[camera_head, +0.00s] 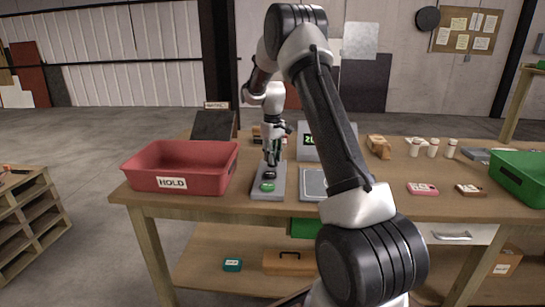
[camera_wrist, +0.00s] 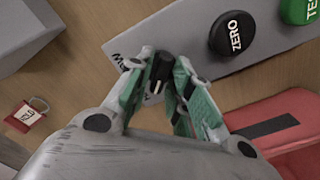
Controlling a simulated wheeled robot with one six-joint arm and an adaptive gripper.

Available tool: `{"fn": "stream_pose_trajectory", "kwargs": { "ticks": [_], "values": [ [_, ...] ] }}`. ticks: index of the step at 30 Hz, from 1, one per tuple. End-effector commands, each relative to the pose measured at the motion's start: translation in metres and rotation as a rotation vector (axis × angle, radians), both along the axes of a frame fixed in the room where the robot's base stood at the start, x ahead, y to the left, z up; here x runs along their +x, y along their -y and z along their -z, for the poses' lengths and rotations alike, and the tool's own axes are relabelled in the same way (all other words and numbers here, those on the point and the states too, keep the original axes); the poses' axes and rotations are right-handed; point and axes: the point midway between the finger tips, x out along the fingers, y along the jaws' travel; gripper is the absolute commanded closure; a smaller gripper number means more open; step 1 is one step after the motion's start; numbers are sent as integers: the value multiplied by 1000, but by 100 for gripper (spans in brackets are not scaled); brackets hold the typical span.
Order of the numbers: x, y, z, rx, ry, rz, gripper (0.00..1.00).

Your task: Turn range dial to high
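The range dial (camera_wrist: 162,70) is a small black knob with a pale pointer mark, seen in the wrist view on a grey control panel (camera_wrist: 205,45). My gripper (camera_wrist: 165,75) has its green-padded fingertips on both sides of the knob, apparently closed against it. The pointer mark faces the bottom of the wrist picture. A partly hidden printed label beside the dial starts with "M". In the head view, my gripper (camera_head: 271,160) points down over the far end of the panel (camera_head: 262,196) and hides the dial. A black ZERO button (camera_wrist: 232,33) and a green button (camera_wrist: 299,8) lie along the panel.
A red HOLD tray (camera_head: 205,183) stands left of the panel on the wooden table (camera_head: 400,203). A grey plate (camera_head: 312,184) and a display unit (camera_head: 308,141) stand to the right. A red tag (camera_wrist: 25,116) lies near the dial. A green bin (camera_head: 520,178) is far right.

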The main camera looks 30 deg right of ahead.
Motion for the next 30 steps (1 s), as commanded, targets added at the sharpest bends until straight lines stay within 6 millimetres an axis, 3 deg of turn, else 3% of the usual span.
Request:
{"fn": "stream_pose_trajectory", "kwargs": {
  "ticks": [13, 24, 30],
  "values": [
    [0, 0, -7, 1, 0, 1, 66],
    [0, 0, -84, 0, 2, 1, 66],
    [0, 0, -112, 1, -1, 1, 66]
  ]
}}
